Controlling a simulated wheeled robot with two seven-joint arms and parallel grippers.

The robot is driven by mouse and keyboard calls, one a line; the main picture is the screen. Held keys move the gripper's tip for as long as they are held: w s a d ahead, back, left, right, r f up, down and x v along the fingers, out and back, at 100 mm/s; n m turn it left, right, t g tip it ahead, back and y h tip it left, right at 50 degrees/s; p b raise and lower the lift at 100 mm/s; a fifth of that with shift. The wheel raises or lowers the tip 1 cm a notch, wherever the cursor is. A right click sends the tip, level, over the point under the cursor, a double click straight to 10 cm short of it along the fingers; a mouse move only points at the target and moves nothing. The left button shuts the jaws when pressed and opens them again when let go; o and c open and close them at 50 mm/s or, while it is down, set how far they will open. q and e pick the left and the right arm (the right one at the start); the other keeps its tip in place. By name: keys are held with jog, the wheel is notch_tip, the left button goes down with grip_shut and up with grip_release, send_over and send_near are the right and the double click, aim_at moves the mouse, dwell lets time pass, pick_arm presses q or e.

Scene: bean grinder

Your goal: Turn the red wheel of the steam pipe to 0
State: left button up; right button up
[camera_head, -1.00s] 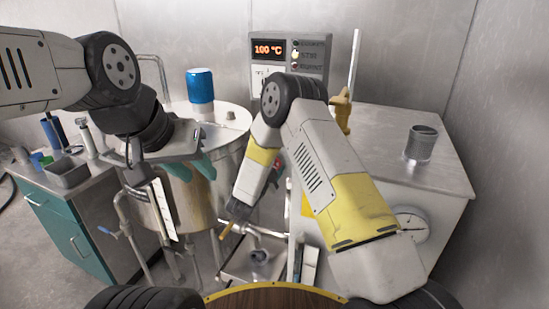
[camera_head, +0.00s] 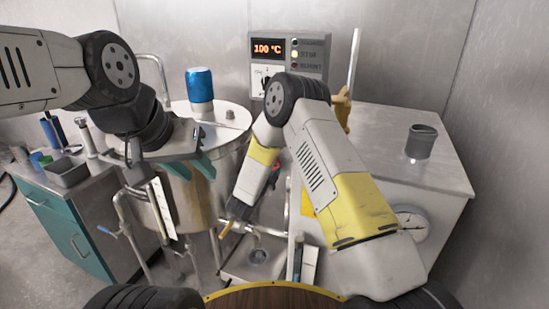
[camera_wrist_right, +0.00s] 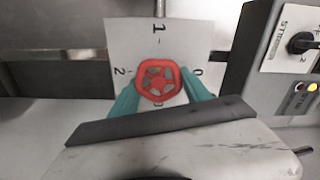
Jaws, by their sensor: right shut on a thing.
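The red wheel (camera_wrist_right: 158,82) shows in the right wrist view in front of a white dial plate (camera_wrist_right: 132,38). The plate has a 1 at the top, a 2 on the left and a 0 on the right; a number below is partly hidden. The teal fingers of my right gripper (camera_wrist_right: 160,84) are on both sides of the wheel, shut on it. I cannot make out a pointer on the wheel. My left gripper (camera_head: 192,166) is open and empty before the metal tank.
A metal tank (camera_head: 231,158) with a blue container (camera_head: 200,86) on its lid stands behind the arms. A control box (camera_head: 311,64) reads 100 °C. A metal cabinet (camera_head: 392,151) carries a grey cup (camera_head: 421,143). Pipes run low in front of the tank.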

jog(key=o, duration=1.4)
jog(key=v, duration=0.8)
jog(key=shift+a+f, duration=0.1)
